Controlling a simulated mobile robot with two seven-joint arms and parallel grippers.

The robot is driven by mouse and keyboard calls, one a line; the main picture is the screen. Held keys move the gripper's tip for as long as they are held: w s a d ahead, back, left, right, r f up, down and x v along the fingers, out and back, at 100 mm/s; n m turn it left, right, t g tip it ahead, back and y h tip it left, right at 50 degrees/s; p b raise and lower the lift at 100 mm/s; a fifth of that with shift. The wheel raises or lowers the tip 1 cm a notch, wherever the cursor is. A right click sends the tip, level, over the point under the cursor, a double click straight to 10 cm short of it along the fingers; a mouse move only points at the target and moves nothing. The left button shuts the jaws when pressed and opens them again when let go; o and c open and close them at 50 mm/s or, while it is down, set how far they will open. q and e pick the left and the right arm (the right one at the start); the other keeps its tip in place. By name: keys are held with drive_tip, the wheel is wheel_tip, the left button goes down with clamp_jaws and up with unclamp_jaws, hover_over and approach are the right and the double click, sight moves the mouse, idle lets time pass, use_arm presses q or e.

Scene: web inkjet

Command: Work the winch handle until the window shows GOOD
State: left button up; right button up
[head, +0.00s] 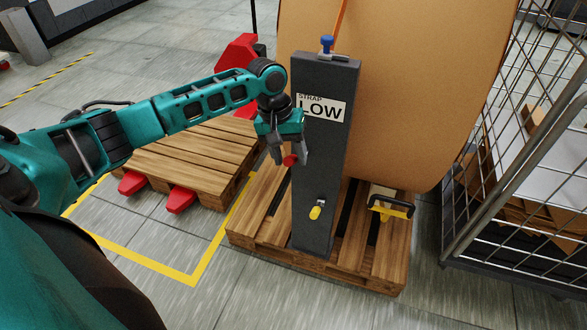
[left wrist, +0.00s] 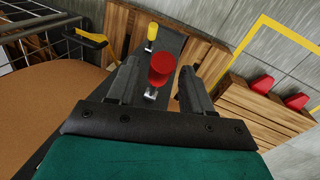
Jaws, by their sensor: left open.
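A dark grey post (head: 321,175) stands upright on a wooden pallet, with a label window (head: 321,108) reading STRAP LOW. A blue knob (head: 327,43) is on its top and a yellow-tipped lever (head: 316,211) is low on its front. A red knob (head: 290,161) on a short metal stem shows at the post; in the left wrist view the red knob (left wrist: 161,68) lies between the fingers. My left gripper (head: 288,152) is open around the red knob, with gaps on both sides. I cannot tell which control is the winch handle. My right gripper is out of view.
A large brown roll (head: 410,90) stands behind the post, with an orange strap above the post. A yellow-and-black handle (head: 390,207) is on the pallet (head: 270,238) at right. A wire cage (head: 510,190) is farther right. A second pallet (head: 190,155) with red forks is at left.

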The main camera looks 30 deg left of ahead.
use_arm(q)
drive_tip(key=shift+b+x, duration=0.35)
drive_tip(key=shift+x, duration=1.8)
drive_tip(key=shift+c, duration=0.2)
clamp_jaws()
